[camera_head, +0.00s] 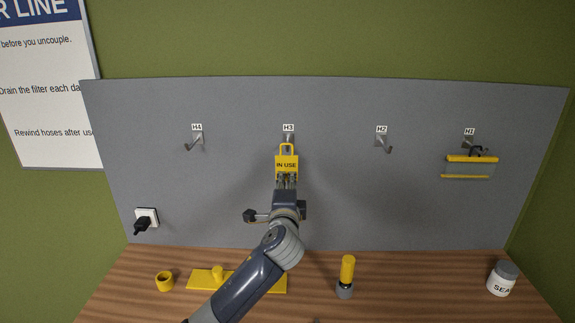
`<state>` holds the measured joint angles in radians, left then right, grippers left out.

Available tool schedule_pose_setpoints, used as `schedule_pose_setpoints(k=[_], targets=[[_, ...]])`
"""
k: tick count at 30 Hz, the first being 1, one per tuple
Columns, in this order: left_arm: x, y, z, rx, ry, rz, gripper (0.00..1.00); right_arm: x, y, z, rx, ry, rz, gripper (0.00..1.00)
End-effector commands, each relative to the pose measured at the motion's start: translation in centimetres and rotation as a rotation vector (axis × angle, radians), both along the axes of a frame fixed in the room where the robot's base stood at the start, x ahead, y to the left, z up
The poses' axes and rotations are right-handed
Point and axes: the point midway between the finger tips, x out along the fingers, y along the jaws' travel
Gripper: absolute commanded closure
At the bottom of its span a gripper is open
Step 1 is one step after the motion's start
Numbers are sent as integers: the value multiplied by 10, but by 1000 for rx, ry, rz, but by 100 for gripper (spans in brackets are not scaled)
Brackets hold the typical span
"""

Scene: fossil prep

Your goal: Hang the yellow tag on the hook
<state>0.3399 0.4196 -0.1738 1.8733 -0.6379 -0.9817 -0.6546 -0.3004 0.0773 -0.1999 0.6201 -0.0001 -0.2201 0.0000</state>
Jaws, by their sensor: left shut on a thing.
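The yellow tag (286,164), marked "IN USE", stands upright in front of the grey board, with its yellow loop at the top. My left gripper (287,182) is shut on the tag's lower edge from below. The loop overlaps the hook labelled H3 (289,138) in the picture. I cannot tell whether the loop is around the hook or in front of it. Hook H4 (195,142) and hook H2 (383,143) are bare. Hook H1 (469,142) has a yellow-edged item (470,165) at it. My right gripper is not in view.
A black plug (142,225) sits in a socket at the board's left.

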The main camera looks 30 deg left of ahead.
Motion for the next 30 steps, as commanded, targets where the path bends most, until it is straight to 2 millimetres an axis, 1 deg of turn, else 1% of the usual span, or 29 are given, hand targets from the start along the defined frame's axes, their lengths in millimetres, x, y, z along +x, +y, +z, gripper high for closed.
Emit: schedule_pose_setpoints(k=[4, 7, 14, 20, 30], targets=[[0, 0, 1, 0, 0, 0, 100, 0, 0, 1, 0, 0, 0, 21], [0, 0, 8, 0, 0, 0, 100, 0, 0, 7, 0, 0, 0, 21], [0, 0, 32, 0, 0, 0, 100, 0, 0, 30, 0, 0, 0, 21], [0, 0, 48, 0, -1, 0, 100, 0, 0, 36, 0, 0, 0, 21], [0, 0, 50, -1, 1, 0, 100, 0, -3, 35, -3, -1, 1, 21]])
